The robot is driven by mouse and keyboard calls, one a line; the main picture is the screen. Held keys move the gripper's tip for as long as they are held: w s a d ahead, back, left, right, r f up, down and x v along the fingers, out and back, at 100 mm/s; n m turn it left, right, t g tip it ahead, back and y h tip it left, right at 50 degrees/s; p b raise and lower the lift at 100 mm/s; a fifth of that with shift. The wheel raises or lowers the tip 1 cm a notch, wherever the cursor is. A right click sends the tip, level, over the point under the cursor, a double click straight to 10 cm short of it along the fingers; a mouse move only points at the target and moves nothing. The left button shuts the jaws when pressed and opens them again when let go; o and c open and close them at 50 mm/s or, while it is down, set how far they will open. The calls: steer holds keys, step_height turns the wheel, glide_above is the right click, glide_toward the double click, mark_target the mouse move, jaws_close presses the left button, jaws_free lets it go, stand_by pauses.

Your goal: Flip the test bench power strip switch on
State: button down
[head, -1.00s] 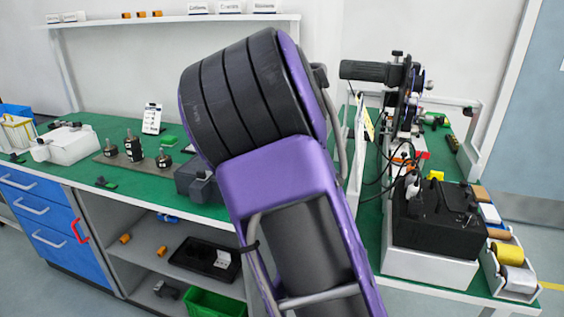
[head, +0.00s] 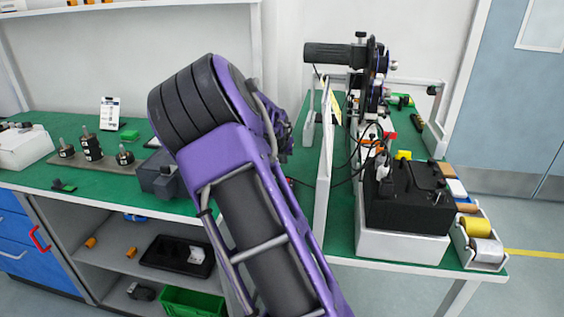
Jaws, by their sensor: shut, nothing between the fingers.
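No power strip or switch can be clearly made out. A small red spot (head: 290,182) shows on the green bench just right of my arm, with a thin dark cable beside it; I cannot tell whether it belongs to the strip. My purple and black arm fills the middle of the head view and hides part of the left bench (head: 185,203). My gripper is not visible; it is hidden behind the arm links.
A right-hand bench (head: 341,225) carries a winding machine (head: 368,85), a black box (head: 405,205) on a white base, and a tray of spools (head: 485,250). A white upright panel (head: 324,165) stands between the benches. A grey box (head: 160,178) sits left of my arm.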

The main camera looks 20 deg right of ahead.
steer(key=x, duration=0.6)
steer(key=shift+d+f+b, duration=0.1)
steer(key=shift+f+b, duration=0.05)
steer(key=shift+b, duration=0.25)
step_height(320, 180, down, 3)
steer(key=shift+f+b, duration=0.15)
steer(key=shift+b, duration=0.25)
steer(key=shift+s+f, duration=0.1)
steer(key=shift+f, duration=0.3)
steer(key=shift+s+a+f+b, duration=0.1)
steer(key=shift+a+f+b, duration=0.1)
steer(key=shift+f+b, duration=0.15)
steer(key=shift+r+p, duration=0.7)
steer(key=shift+r, duration=0.1)
